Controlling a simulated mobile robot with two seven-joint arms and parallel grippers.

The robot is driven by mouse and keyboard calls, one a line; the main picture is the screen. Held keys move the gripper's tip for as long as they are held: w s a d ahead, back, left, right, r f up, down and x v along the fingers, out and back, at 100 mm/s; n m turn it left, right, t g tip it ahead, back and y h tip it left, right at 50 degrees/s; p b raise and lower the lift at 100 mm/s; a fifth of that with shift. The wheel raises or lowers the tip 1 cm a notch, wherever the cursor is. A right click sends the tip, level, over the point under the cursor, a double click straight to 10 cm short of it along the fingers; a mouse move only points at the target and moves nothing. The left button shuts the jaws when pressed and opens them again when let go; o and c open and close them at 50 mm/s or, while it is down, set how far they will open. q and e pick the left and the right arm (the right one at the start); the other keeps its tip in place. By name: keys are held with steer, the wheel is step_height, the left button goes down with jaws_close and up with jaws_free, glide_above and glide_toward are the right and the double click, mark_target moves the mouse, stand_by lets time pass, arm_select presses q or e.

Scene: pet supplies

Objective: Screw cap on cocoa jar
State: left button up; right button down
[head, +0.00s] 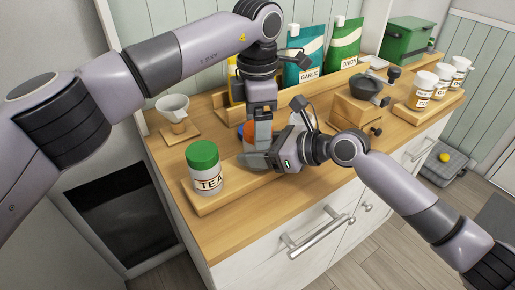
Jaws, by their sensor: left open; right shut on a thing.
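A jar (242,161) stands on the wooden tray near the counter's middle, mostly hidden behind my grippers, with its label out of sight. An orange cap (249,131) shows just above it, partly covered by my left gripper; I cannot tell whether it sits on the jar. My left gripper (262,138) points down at the orange cap from above and is open. My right gripper (260,160) comes in from the right, low down, and is shut on the jar. A white jar marked TEA (207,177) with a green cap stands on the left of the tray.
The wooden tray (205,207) lies along the counter's front edge. A dripper (173,106), garlic (305,68) and onion (344,45) pouches, white-capped jars (424,88) and a green box (404,42) stand around.

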steer(key=shift+f, duration=0.1)
arm_select(q)
steer(key=c, duration=1.1)
steer(key=o, duration=1.3)
steer(key=shift+c, duration=0.2)
step_height(320, 180, up, 12)
arm_select(e)
steer(key=shift+c, duration=0.4)
jaws_free()
